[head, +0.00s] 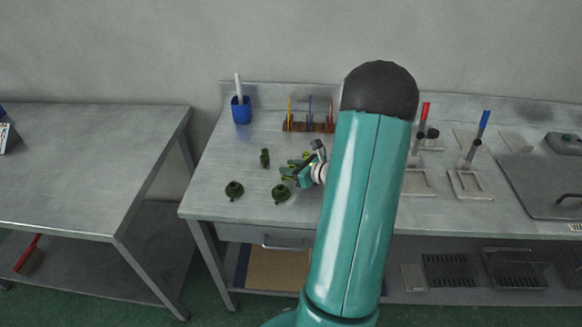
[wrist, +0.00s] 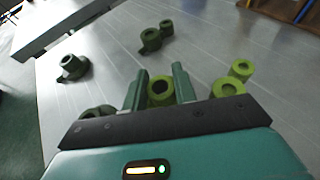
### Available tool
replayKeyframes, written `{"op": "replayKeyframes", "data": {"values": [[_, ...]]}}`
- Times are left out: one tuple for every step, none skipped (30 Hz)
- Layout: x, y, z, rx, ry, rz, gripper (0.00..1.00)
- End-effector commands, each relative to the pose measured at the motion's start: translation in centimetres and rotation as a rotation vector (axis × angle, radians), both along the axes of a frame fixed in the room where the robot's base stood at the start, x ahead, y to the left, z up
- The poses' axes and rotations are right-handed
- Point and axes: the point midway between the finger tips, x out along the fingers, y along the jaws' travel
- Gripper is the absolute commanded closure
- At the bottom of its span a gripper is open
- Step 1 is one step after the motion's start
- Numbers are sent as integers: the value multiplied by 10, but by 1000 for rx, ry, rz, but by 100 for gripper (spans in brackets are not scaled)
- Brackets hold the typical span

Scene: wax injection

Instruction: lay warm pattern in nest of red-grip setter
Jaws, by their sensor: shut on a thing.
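My gripper (wrist: 158,78) is shut on a green pattern (wrist: 160,93), a piece with a round hollow top that shows between the two fingers in the wrist view. In the head view my gripper (head: 303,176) is low over the bench's left part, and the held pattern cannot be told apart there. The red-grip setter (head: 425,111) stands upright to the right, behind my arm. Its pale base (head: 419,183) is partly hidden by my arm, and its nest cannot be made out. A blue-grip setter (head: 484,124) stands to its right.
Dark green patterns (head: 234,190) stand left of my gripper; one is close in front (head: 281,194). Lighter green patterns (wrist: 240,69) are right of my fingers in the wrist view. A blue cup (head: 241,111) and a tool rack (head: 307,127) stand at the back.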

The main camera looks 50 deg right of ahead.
Motion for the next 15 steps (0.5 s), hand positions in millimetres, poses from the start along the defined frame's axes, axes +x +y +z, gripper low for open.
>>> {"op": "replayKeyframes", "data": {"values": [[0, 0, 0, -1, -1, -1, 94], [0, 0, 0, -2, -1, 0, 94], [0, 0, 1, -2, -1, 0, 94], [0, 0, 1, -2, -1, 0, 94], [0, 0, 1, -2, -1, 0, 94], [0, 0, 0, -2, -1, 0, 94], [0, 0, 0, -1, -1, -1, 94], [0, 0, -1, -1, -1, -1, 94], [0, 0, -2, -1, -1, -1, 94], [0, 0, -3, 0, -1, -1, 94], [0, -1, -3, -1, -1, -1, 69], [0, -1, -3, -1, -1, -1, 61], [0, -1, -3, -1, -1, -1, 55], [0, -1, -3, -1, -1, -1, 51], [0, 0, -3, -1, -1, -1, 51]]}}
